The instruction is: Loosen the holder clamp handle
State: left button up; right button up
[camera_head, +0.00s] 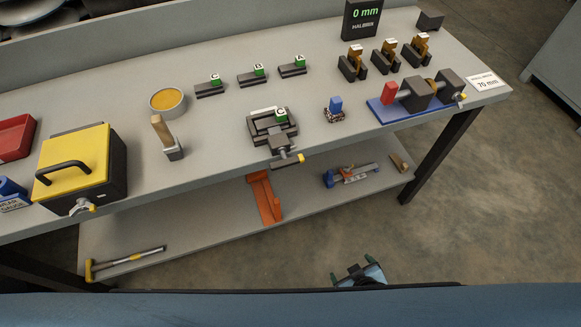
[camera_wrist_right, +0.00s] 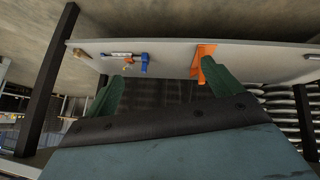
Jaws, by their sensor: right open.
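The holder (camera_head: 258,127) is a dark frame near the front middle of the table, with a green-topped block marked C (camera_head: 281,116) in it. My right gripper (camera_head: 359,272) is at the bottom of the head view, in front of and below the table, well apart from the handle. In the right wrist view its two green fingers (camera_wrist_right: 162,85) are spread with nothing between them. My left gripper is not in view.
A blue fixture (camera_head: 385,115) stands at the right, a yellow box (camera_head: 70,165) at the left. A wooden-handled tool (camera_head: 166,137) and a small blue-topped part (camera_head: 335,106) flank the holder. The lower shelf (camera_head: 210,221) holds an orange bracket (camera_head: 264,196). Table space around the holder is clear.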

jog(key=w+a+r+t+y+b, duration=0.25)
jog(key=w+a+r+t, duration=0.2)
jog(key=a+r, duration=0.3)
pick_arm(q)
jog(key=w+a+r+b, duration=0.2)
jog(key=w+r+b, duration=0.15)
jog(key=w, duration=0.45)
pick_arm(e)
jog(key=m+t+y, duration=0.2)
jog(key=t, duration=0.3)
send_near(288, 165)
jog(key=x, duration=0.9)
jog(key=shift+w+r+p, duration=0.15)
jog(key=shift+w+p, duration=0.05)
jog(key=shift+p, duration=0.1)
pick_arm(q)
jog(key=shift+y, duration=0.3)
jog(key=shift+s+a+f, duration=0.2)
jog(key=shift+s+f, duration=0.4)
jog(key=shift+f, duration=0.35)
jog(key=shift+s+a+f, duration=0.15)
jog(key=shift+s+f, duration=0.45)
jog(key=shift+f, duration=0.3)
pick_arm(e)
jog(key=shift+w+a, duration=0.25)
jog(key=shift+w, duration=0.45)
jog(key=c, duration=1)
